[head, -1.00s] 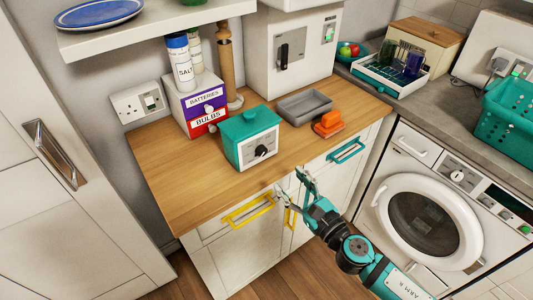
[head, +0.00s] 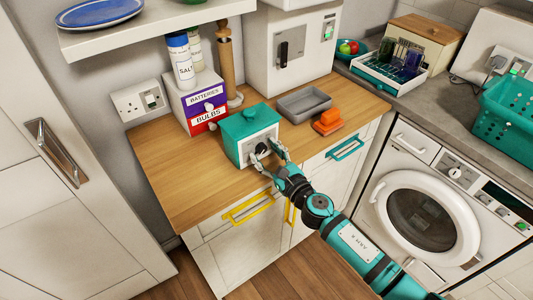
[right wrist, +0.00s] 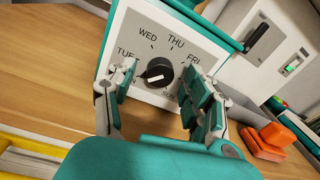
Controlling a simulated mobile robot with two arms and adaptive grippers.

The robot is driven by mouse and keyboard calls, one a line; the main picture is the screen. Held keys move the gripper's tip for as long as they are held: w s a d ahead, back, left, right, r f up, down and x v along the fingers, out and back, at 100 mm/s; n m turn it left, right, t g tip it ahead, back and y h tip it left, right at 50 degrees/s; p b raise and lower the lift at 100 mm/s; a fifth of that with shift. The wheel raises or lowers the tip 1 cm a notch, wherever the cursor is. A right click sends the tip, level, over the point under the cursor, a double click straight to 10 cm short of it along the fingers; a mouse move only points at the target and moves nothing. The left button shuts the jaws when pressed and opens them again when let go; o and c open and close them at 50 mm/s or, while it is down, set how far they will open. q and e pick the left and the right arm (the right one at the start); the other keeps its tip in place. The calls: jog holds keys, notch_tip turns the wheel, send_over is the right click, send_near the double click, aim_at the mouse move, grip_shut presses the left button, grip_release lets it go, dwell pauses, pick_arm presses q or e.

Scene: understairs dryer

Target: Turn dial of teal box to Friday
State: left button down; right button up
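The teal box (head: 250,131) stands on the wooden counter (head: 180,190) with its pale dial face toward me. Its round black dial (right wrist: 158,71) is clear in the right wrist view, ringed by day labels. TUE, WED, THU and FRI are readable; others are partly hidden by my fingers. The dial's white mark seems to lie toward the lower left, away from FRI, but its exact day is unclear. My right gripper (head: 266,152) is open in front of the face. In the wrist view its fingers stand either side of the dial, with visible gaps. My left gripper is out of view.
A grey tray (head: 304,104) and an orange object (head: 327,121) sit right of the box. The batteries and bulbs drawer unit (head: 203,108) stands behind left, with a salt container (head: 181,62) on top. The counter's left front is clear.

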grip_shut()
